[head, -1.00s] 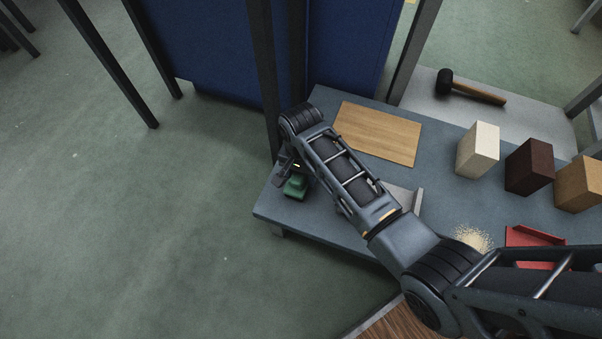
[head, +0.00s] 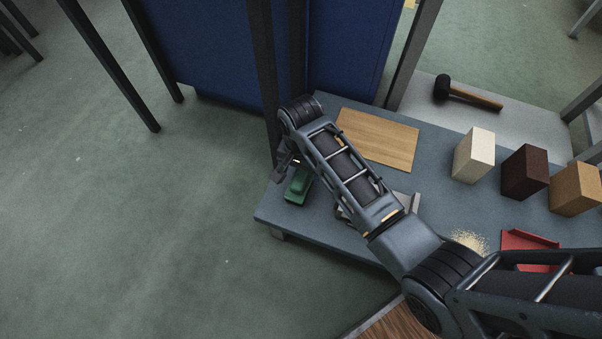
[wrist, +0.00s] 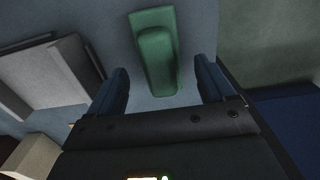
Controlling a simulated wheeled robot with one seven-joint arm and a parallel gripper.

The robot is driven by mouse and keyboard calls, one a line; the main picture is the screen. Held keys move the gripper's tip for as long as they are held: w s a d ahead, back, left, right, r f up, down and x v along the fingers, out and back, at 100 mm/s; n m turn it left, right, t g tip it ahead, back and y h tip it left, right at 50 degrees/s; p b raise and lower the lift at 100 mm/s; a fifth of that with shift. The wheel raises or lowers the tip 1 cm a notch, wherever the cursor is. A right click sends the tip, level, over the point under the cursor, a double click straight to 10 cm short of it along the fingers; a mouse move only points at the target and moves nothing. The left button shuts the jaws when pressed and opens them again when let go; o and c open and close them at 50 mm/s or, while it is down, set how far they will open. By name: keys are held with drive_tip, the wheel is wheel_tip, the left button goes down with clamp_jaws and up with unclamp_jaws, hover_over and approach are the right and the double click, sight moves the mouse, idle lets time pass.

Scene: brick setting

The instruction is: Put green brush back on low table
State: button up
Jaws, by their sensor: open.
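The green brush (head: 298,187) lies on the low table (head: 283,206), near its left end. It also shows in the wrist view (wrist: 156,55), lying on the bare grey-blue tabletop (wrist: 108,22). My gripper (wrist: 168,88) is open, with one finger on each side of the brush's near end in that view. I see no finger closed on the brush. In the head view my gripper (head: 287,170) is at the table's left end beside the brush, partly hidden by my own arm.
A wooden board (head: 378,138) lies behind my arm. White (head: 473,156), dark brown (head: 523,173) and tan (head: 577,188) blocks stand to the right. A red dustpan-like piece (head: 530,243) lies near crumbs (head: 469,241). A mallet (head: 468,93) rests farther back. A dark post stands close behind my gripper.

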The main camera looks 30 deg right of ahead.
sight(301, 175)
wheel_tip(301, 175, up, 8)
drive_tip(key=shift+f+p, duration=0.25)
drive_tip(key=shift+p, duration=0.9)
drive_tip(key=s+f+n+t, duration=0.2)
drive_tip(key=s+n+t, duration=0.4)
drive_tip(key=s, duration=1.3)
drive_tip(key=s+r+n+t, duration=0.2)
drive_tip(key=s+r+t, duration=0.2)
drive_tip(key=s+r, duration=0.3)
drive_tip(key=s+r+n+t, duration=0.2)
drive_tip(key=s+r+t, duration=0.3)
drive_tip(key=r, duration=1.3)
drive_tip(key=shift+s+n, duration=0.4)
drive_tip(key=shift+s, duration=0.8)
